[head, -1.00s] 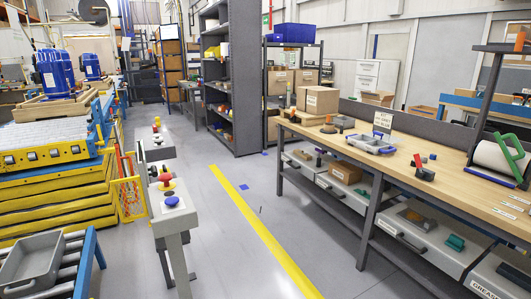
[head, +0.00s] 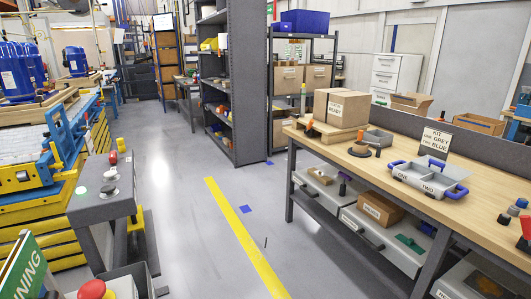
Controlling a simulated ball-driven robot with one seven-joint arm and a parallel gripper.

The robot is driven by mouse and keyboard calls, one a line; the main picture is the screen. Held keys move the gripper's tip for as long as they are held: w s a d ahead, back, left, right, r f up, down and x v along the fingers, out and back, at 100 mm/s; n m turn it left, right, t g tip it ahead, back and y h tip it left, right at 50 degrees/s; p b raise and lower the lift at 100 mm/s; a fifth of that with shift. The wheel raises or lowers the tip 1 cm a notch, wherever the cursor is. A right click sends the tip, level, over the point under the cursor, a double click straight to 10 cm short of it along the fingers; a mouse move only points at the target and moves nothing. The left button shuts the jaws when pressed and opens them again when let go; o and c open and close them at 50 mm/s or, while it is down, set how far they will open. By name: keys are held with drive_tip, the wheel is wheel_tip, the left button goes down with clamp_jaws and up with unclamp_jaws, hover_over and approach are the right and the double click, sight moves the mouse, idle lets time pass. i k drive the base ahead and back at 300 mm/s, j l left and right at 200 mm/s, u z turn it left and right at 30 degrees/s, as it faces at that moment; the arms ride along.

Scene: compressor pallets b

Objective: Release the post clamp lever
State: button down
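I cannot pick out a post clamp lever for certain. A small round dark base with an orange upright part (head: 360,148) stands on the wooden bench top, in front of a grey box. A black item with a red part (head: 524,232) is cut off at the right edge of the head view, on the same bench; its details are unclear. My gripper is not in view.
The long bench (head: 400,180) lines the right side, with a grey tray with blue handles (head: 430,178) on top. A grey control stand (head: 103,200) is near on the left.

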sight(310, 124)
drive_tip(key=i, duration=3.5)
drive_tip(key=u, duration=0.15)
